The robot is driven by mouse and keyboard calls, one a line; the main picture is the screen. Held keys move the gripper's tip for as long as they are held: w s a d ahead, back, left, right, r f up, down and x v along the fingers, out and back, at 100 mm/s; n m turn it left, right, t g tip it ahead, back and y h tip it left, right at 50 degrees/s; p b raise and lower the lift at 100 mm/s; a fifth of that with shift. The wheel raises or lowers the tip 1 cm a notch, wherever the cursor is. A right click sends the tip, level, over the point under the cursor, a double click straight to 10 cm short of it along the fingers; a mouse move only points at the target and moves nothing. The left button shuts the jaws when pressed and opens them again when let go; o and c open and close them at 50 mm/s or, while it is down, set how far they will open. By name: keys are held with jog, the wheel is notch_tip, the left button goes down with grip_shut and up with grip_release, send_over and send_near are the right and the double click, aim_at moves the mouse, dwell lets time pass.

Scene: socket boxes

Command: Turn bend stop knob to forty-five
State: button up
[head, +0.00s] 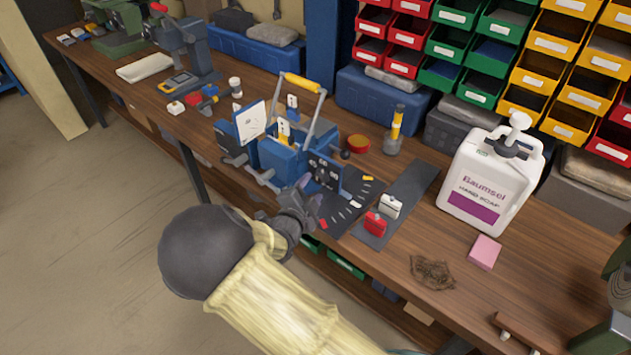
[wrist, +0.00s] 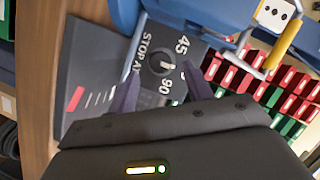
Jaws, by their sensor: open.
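The bend stop knob (wrist: 160,63) is a dark round dial with a pale pointer mark, on a dark panel lettered "STOP AT", "45" and "90" in the wrist view. The pointer lies on the lower right of the knob, and I cannot tell exactly which number it marks. The panel (head: 326,172) is on the front of the blue bending machine (head: 281,157) in the head view. My gripper (wrist: 160,72) is open, its fingers apart on either side of the knob in the picture. Whether they touch it is unclear. In the head view my gripper (head: 305,200) is close to the panel.
A dark plate with white ticks and a red mark (head: 348,200) lies beside the panel. A grey mat (head: 408,195) holds a red block and a white block. A yellow-handled lever (head: 302,83) rises above the machine. A soap jug (head: 490,180) stands to the right.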

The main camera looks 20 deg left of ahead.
aim_at(317, 181)
jog(key=shift+x, duration=1.95)
jog(key=c, duration=1)
jog(key=shift+o, duration=0.2)
